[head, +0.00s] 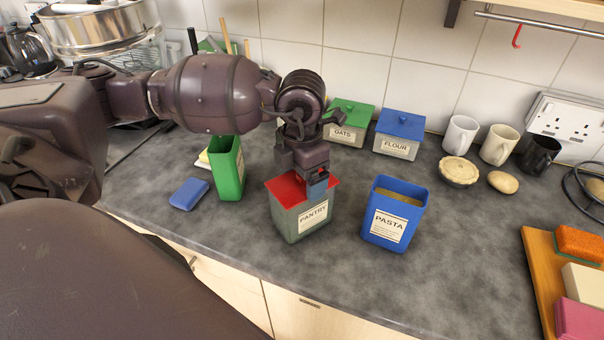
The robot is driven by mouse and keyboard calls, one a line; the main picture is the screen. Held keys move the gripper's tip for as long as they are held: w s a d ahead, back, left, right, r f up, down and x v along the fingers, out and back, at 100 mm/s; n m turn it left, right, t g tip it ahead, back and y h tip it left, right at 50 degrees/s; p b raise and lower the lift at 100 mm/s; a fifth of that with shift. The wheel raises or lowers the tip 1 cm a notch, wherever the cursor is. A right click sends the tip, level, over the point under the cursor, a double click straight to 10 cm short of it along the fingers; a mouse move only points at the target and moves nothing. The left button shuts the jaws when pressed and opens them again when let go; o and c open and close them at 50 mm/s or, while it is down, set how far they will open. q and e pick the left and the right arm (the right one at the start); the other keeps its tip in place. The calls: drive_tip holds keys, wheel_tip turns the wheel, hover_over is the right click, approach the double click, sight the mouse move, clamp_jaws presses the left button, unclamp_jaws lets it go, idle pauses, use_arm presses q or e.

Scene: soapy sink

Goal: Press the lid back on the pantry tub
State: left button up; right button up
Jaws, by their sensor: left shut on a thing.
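The pantry tub (303,222) is grey-green with a white PANTRY label and stands upright on the counter, front centre. Its red lid (285,188) lies over the tub's mouth. I cannot tell whether the lid is fully seated. My left gripper (315,187) points down over the right part of the lid and is shut on the lid, probably by a handle that the fingers hide. My right gripper is not in view.
An open blue PASTA tub (395,213) stands close to the right. An open green tub (228,168) and a small blue block (189,193) are at the left. Lidded OATS (348,122) and FLOUR (399,135) tubs stand behind. The counter's front edge is near.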

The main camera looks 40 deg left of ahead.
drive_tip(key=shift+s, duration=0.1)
use_arm(q)
drive_tip(key=o, duration=0.6)
drive_tip(key=shift+o, duration=0.5)
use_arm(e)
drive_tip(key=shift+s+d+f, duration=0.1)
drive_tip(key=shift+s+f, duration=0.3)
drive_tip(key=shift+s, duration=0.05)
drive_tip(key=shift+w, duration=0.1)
